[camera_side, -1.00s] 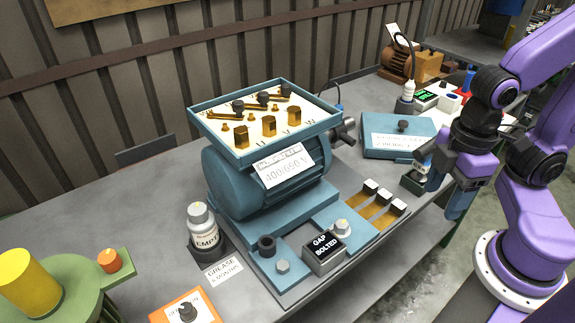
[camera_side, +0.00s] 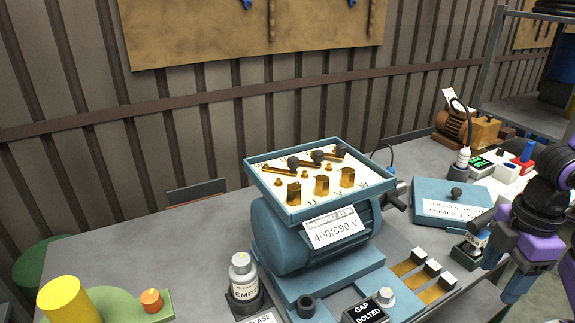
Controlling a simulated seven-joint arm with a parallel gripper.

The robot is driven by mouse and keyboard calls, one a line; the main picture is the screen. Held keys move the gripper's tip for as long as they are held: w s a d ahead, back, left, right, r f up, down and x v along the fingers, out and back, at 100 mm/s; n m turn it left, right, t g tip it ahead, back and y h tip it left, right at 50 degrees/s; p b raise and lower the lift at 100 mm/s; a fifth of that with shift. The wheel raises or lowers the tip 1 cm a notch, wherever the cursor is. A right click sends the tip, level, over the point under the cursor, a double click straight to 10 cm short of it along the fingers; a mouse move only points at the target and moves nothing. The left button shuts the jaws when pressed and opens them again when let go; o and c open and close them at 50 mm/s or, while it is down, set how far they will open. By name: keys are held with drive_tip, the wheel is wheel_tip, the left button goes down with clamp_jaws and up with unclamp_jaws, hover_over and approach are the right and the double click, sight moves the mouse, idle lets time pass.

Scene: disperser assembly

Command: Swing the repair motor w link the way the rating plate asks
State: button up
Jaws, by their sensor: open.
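The blue repair motor (camera_side: 285,243) stands on the bench with its terminal box (camera_side: 282,212) open on top. Inside are brass links with black knobs, lying toward the back. The rightmost link (camera_side: 333,154) appears to be on the W side; its exact contacts are too small to tell. Three brass posts (camera_side: 321,185) stand in front, near the printed letters U, V and W. The rating plate (camera_side: 335,232) on the motor's front reads 400/690 V. My gripper (camera_side: 503,268) is open and empty at the right, well away from the motor, near a small dark block with a bottle.
A blue cover (camera_side: 440,206) with a knob and label lies right of the motor. Brass strips with pale-topped blocks (camera_side: 433,267) lie before it. A yellow cylinder (camera_side: 70,302) is far left.

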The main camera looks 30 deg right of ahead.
drive_tip(key=shift+c, duration=0.3)
drive_tip(key=shift+w+a, duration=0.1)
drive_tip(key=shift+c, duration=0.6)
drive_tip(key=w+a+r+m+t+h, duration=0.1)
drive_tip(key=w+a+r+m, duration=0.9)
drive_tip(key=w, duration=0.5)
drive_tip(key=w+a+r+m+t+h, duration=0.2)
drive_tip(key=w+a+r+m, duration=0.9)
drive_tip(key=w, duration=0.5)
wheel_tip(320, 180, up, 3)
drive_tip(key=shift+w+a+r+m+h, duration=0.1)
drive_tip(key=shift+w+a+m+h, duration=0.2)
drive_tip(key=shift+a, duration=0.9)
